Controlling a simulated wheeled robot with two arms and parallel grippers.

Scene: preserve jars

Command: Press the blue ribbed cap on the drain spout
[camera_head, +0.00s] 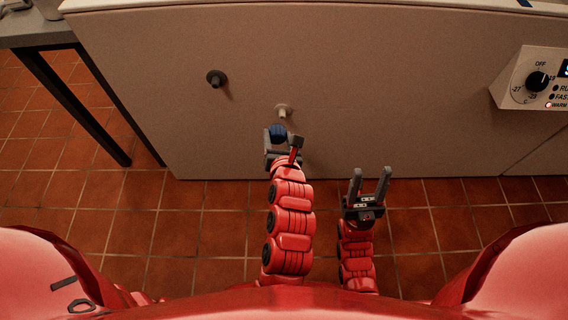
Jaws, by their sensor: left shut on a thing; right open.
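The blue ribbed cap (277,131) is held in my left gripper (282,137), which is shut on it. The cap is just below and slightly left of a pale spout (282,111) that sticks out of the front of a large beige cabinet (350,60). A small gap shows between cap and spout in this view; their depth apart is hard to tell. My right gripper (370,182) is open and empty, to the right and lower, over the floor in front of the cabinet.
A dark grey round knob or plug (216,77) sticks out of the cabinet to the left of the spout. A control box with a dial (537,81) is at the right. A grey table (40,32) with dark legs stands at the left. The tiled floor (180,225) looks clear.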

